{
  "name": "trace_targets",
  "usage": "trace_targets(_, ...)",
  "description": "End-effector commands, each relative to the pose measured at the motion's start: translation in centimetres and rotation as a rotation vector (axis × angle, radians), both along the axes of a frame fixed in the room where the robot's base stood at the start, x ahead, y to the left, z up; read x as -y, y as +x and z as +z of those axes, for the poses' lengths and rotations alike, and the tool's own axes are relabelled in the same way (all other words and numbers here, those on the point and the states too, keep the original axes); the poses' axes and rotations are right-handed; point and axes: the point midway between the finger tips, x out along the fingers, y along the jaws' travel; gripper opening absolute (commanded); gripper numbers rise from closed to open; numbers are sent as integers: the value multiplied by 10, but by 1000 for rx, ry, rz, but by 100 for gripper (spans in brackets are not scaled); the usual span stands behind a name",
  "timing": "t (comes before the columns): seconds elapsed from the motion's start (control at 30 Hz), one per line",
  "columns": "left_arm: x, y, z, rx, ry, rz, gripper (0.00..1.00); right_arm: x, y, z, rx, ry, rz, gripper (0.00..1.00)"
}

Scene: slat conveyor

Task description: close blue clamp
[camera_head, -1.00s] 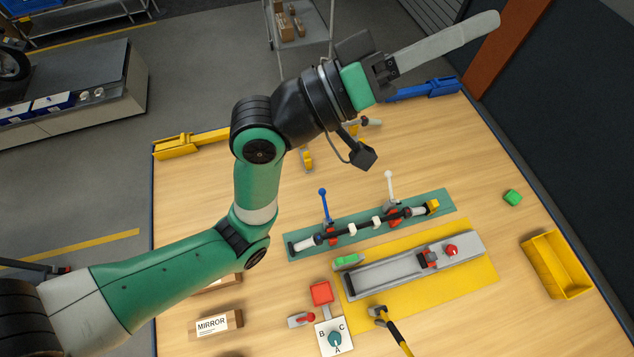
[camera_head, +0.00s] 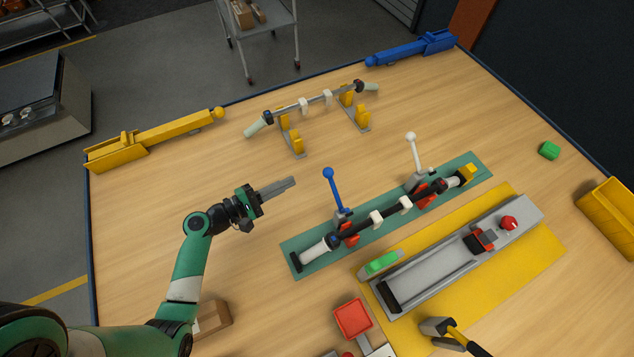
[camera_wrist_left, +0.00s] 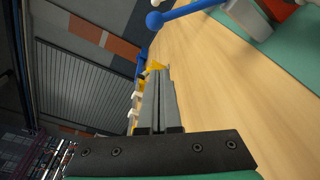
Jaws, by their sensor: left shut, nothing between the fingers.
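The blue clamp (camera_head: 332,190) stands on the green mat (camera_head: 311,257); its blue handle points upward with a ball on top. Its blue ball and handle also show at the top of the left wrist view (camera_wrist_left: 155,20). A dark bar (camera_head: 399,206) with white collars lies along the mat, passing through red clamp parts. A second clamp with a white handle (camera_head: 413,152) also stands upright, farther right. My left gripper (camera_head: 293,182) is shut and empty, left of the blue handle and apart from it. In the left wrist view its fingers (camera_wrist_left: 165,98) lie together. My right gripper is out of view.
A bar on yellow stands (camera_head: 318,103) lies behind the mat. A yellow fixture (camera_head: 155,140) and a blue one (camera_head: 412,48) line the far edge. A grey vise-like device (camera_head: 445,265) sits on a yellow mat in front. Bare table surrounds my left gripper.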

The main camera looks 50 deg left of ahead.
Motion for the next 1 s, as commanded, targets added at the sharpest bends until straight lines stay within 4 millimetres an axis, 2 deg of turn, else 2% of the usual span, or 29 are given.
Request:
trace_targets(0.03,-4,-2,-6,0,0,11,0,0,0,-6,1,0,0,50)
trace_targets(0.37,-7,-1,-3,2,4,15,0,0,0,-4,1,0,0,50)
trace_targets(0.53,-5,8,-4,3,5,12,0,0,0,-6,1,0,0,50)
trace_targets(0.67,-1,29,-7,3,7,10,0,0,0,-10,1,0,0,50)
trace_targets(1.0,9,101,-15,4,6,10,0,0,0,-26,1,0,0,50)
